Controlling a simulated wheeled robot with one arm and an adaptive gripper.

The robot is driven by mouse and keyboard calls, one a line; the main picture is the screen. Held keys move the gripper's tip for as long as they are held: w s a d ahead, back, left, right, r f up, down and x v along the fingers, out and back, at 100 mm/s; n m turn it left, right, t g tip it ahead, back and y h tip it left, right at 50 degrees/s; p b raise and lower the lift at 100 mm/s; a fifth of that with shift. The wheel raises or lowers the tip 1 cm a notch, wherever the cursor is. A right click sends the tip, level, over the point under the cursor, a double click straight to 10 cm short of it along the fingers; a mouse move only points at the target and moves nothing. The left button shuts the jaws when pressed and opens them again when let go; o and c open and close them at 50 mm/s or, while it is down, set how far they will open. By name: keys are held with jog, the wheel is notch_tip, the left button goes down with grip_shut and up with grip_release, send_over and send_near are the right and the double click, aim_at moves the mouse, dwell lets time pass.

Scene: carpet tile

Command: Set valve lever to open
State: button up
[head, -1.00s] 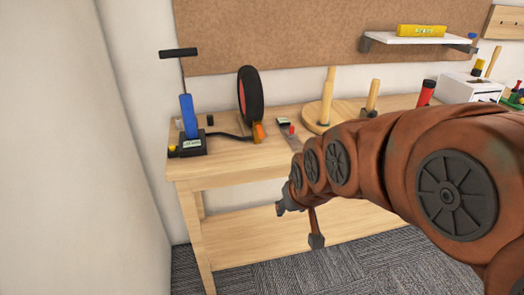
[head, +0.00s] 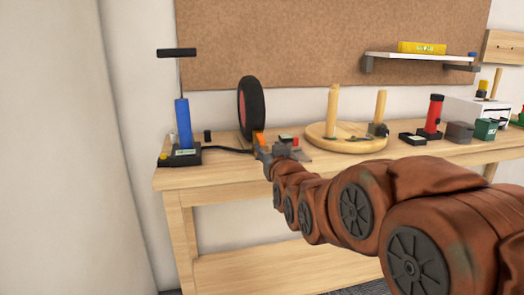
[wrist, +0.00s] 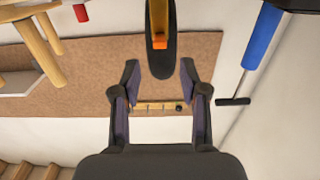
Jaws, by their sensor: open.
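A small orange part (head: 259,138), which looks like the valve lever, sits low at the front of a black-tyred wheel (head: 250,103) on the workbench. In the wrist view an orange piece (wrist: 160,43) shows against the dark tyre (wrist: 161,68), centred ahead of my jaws. My gripper (wrist: 160,72) is open and empty, with one finger on each side of the tyre's line. In the head view my gripper (head: 264,151) is right by the orange part, partly overlapping it. I cannot tell whether they touch, or the lever's exact setting.
A blue floor pump (head: 183,123) stands left of the wheel, its black hose (head: 228,150) running towards it. A round wooden board with pegs (head: 346,143) is to the right. A red-and-black bottle-like object (head: 434,117) stands farther right. The bench front edge is below my arm.

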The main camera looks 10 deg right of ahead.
aim_at(262, 140)
jog(key=shift+w+b, duration=0.65)
jog(key=shift+w, duration=3.2)
grip_shut()
